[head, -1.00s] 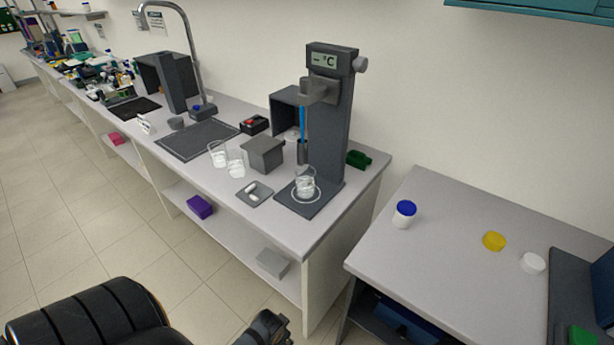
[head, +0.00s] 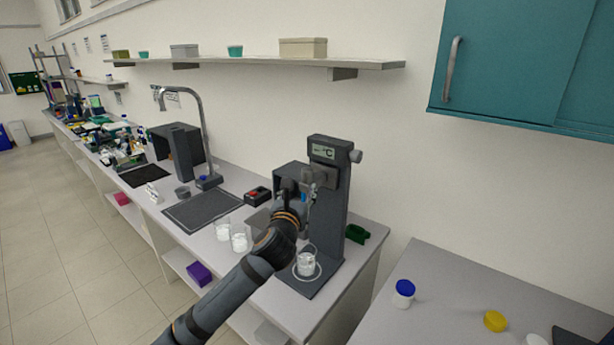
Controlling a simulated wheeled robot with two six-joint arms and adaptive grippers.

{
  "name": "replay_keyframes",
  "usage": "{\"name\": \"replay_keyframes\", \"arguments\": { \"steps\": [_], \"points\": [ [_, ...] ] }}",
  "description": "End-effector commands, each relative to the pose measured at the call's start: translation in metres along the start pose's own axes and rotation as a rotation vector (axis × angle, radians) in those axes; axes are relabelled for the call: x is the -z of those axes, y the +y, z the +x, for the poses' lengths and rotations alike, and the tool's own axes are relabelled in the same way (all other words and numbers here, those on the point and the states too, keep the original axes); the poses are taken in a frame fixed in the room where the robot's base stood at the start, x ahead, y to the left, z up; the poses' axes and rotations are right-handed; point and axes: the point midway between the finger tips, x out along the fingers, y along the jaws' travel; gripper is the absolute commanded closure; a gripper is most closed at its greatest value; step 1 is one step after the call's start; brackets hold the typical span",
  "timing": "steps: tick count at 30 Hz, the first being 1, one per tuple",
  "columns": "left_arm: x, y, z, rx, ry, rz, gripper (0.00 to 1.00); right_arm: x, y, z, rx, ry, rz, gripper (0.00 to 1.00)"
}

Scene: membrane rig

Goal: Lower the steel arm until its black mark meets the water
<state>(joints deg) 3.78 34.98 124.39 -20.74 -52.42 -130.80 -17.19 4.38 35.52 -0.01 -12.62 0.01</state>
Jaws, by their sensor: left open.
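The dark rig column (head: 332,215) stands on the bench, with a small °C display (head: 323,152) at its top. The grey steel arm (head: 327,177) sticks out from the column's upper part. A glass beaker (head: 306,264) stands on the rig's base below it. My left gripper (head: 303,191) is open at the steel arm's outer end and covers part of it. I cannot tell whether the fingers touch it. The black mark and the lower end of the steel arm are hidden or too small to make out. My right gripper is not in view.
Two glass beakers (head: 239,242) stand left of my arm, near a dark mat (head: 201,209) and a tap (head: 202,130). A green object (head: 356,234) lies right of the column. A shelf (head: 270,62) and a teal cupboard (head: 520,70) hang above.

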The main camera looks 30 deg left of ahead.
Motion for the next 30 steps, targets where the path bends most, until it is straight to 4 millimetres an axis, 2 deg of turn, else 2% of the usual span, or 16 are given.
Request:
{"name": "replay_keyframes", "arguments": {
  "steps": [5, 8, 15, 19, 24, 30],
  "points": [
    [-0.002, 0.000, 0.007, -0.001, 0.000, 0.002, 0.46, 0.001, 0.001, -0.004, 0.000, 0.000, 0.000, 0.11],
    [-0.004, 0.000, 0.023, -0.002, 0.002, -0.002, 0.46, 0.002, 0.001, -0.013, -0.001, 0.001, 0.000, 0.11],
    [-0.003, 0.000, 0.075, -0.002, 0.003, -0.003, 0.46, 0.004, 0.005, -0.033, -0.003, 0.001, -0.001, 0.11],
    [-0.001, 0.000, 0.094, -0.001, 0.004, -0.002, 0.46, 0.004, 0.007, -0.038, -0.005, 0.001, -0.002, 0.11],
    [0.001, 0.000, 0.104, 0.000, 0.003, 0.000, 0.46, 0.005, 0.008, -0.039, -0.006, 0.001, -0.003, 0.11],
    [0.002, 0.000, 0.104, 0.001, 0.003, -0.001, 0.46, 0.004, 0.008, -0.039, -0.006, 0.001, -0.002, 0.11]
  ]
}}
